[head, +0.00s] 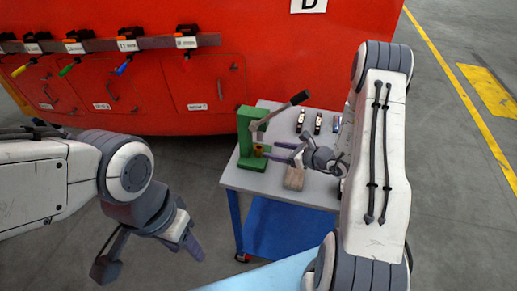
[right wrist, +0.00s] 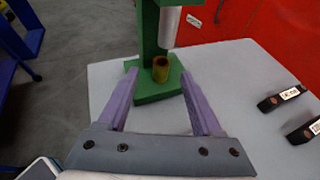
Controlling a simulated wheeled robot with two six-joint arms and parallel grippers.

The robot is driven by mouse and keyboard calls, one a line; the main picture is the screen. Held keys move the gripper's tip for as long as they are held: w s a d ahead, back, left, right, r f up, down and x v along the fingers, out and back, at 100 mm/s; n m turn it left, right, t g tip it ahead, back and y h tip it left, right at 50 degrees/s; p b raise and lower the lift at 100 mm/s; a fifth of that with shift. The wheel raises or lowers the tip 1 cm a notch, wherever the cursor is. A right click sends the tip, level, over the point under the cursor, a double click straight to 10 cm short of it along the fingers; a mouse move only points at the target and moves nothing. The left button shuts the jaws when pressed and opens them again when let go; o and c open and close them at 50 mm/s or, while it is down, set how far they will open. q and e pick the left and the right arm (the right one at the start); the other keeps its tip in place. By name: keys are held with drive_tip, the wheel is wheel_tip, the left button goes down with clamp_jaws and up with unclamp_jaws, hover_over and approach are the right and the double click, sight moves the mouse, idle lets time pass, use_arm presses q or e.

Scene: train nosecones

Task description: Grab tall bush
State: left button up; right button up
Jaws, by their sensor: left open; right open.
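The tall bush (right wrist: 160,70) is a small brass-coloured cylinder standing upright on the base of the green press (right wrist: 158,90), below its grey ram. It also shows in the head view (head: 258,150). My right gripper (right wrist: 158,76) is open and empty, its two purple fingers pointing at the press. In the wrist view the bush appears between the fingertips and a little beyond them, with no visible contact. My right gripper also shows in the head view (head: 277,152), just right of the bush. My left gripper (head: 150,258) is open and empty, low at the left, away from the table.
The press stands on a grey-topped table (head: 237,178) with a blue lower shelf. A beige block (head: 294,178) lies near its front. Several small dark labelled pieces (head: 318,123) lie toward the back. A red train nose (head: 150,95) with hanging tools stands behind.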

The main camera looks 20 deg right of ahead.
sight(256, 147)
drive_tip(key=shift+x, duration=0.8)
drive_tip(key=p+x, duration=0.2)
drive_tip(key=x, duration=0.2)
drive_tip(key=shift+a+p, duration=0.1)
drive_tip(key=shift+p, duration=0.2)
drive_tip(key=shift+w+a+f, duration=0.2)
drive_tip(key=shift+w+f, duration=0.2)
clamp_jaws()
